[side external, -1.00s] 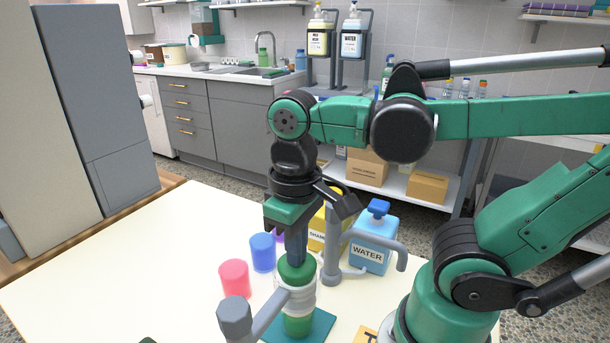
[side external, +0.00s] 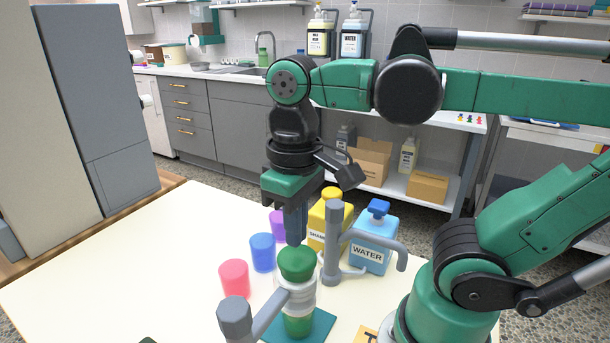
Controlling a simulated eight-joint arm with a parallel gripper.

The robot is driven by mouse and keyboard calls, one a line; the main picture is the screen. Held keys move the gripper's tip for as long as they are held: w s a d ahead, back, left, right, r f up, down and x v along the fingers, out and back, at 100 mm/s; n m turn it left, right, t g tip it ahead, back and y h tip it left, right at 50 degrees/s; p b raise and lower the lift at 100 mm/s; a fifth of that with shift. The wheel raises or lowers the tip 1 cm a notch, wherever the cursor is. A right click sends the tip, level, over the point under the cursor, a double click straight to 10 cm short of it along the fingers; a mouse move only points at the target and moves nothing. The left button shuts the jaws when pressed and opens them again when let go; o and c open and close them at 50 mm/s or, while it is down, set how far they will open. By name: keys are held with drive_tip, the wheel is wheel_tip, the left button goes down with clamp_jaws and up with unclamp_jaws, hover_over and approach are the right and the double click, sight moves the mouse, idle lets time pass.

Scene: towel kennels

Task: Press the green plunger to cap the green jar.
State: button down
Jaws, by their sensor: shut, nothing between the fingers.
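The green plunger (side external: 297,263) is a rounded green knob at the front centre of the table, in the side view. It sits above a pale grey ring held by a grey stand arm (side external: 268,315). Below the ring, the green jar (side external: 298,326) stands on a teal mat (side external: 322,322). The ring hides the jar's top, so I cannot tell whether a cap is on it. My gripper (side external: 296,240) is shut and empty, pointing down with its fingertips at the top of the plunger. I cannot tell whether they touch it.
A second grey stand (side external: 333,245) is close on the right, with a blue water jug (side external: 371,240) and a yellow shampoo jug (side external: 329,218) behind. Red (side external: 234,278), blue (side external: 262,252) and purple (side external: 278,226) cups stand left.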

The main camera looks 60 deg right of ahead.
idle(0.3)
wheel_tip(320, 180, up, 6)
idle(0.6)
drive_tip(key=w+d+f+t, duration=0.3)
drive_tip(key=w+f+t, duration=0.4)
drive_tip(key=f, duration=0.2)
drive_tip(key=shift+f, duration=0.35)
drive_tip(key=c, duration=1.5)
unclamp_jaws()
drive_tip(key=shift+w, duration=0.1)
